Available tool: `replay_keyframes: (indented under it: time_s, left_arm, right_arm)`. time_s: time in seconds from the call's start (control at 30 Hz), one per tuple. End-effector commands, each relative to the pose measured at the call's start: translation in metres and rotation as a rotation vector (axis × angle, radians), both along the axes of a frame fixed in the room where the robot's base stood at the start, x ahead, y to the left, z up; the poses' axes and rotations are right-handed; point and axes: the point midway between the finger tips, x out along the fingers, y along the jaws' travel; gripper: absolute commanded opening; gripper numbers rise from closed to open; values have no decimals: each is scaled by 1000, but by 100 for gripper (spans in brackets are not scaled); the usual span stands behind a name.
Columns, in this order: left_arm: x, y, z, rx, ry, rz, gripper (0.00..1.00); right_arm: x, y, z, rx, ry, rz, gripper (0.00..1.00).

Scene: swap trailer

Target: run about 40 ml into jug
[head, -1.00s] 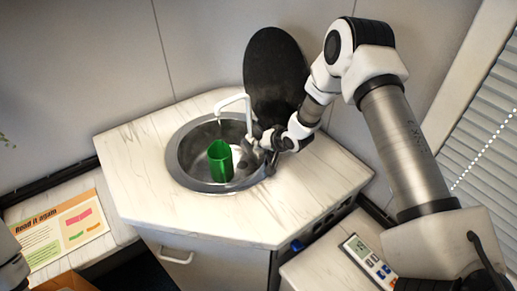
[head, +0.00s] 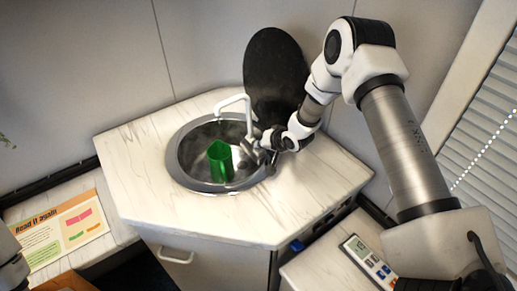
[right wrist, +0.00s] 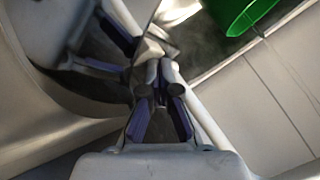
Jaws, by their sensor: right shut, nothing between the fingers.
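A green jug (head: 220,161) stands upright in the round metal sink (head: 187,182). Whether water is running or how full the jug is, I cannot tell. My right gripper (head: 263,152) is beside the tap's base, at the right side of the sink, shut and empty. In the right wrist view, the gripper's fingers (right wrist: 160,88) are together near the white tap parts, and the green jug (right wrist: 238,12) shows at the top right. My left gripper is out of view; only part of my left arm shows.
A black oval lid (head: 275,75) leans upright against the wall behind the tap. A printed card (head: 62,232) lies on the left counter. A device with a display (head: 367,258) lies at the lower right. The worktop (head: 135,180) left of the sink is clear.

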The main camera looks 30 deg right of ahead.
Motion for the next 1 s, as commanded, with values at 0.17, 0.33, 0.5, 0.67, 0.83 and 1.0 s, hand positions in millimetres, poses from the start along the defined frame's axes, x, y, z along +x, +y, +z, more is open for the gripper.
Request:
replay_keyframes:
  time_s: [0.17, 0.33, 0.5, 0.67, 0.83, 1.0]
  left_arm:
    - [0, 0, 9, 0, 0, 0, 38]
    - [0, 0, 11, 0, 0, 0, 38]
    - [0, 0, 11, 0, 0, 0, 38]
    - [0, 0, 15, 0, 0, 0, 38]
    - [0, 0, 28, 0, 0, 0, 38]
    - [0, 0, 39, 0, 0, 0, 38]
  right_arm:
    - [0, 0, 13, 0, 0, 0, 0]
    - [0, 0, 18, 0, 0, 0, 0]
    - [0, 0, 17, 0, 0, 0, 0]
    - [0, 0, 22, 0, -1, -1, 0]
    - [1, 0, 40, 0, -1, 0, 0]
    - [1, 0, 58, 0, -1, 0, 0]
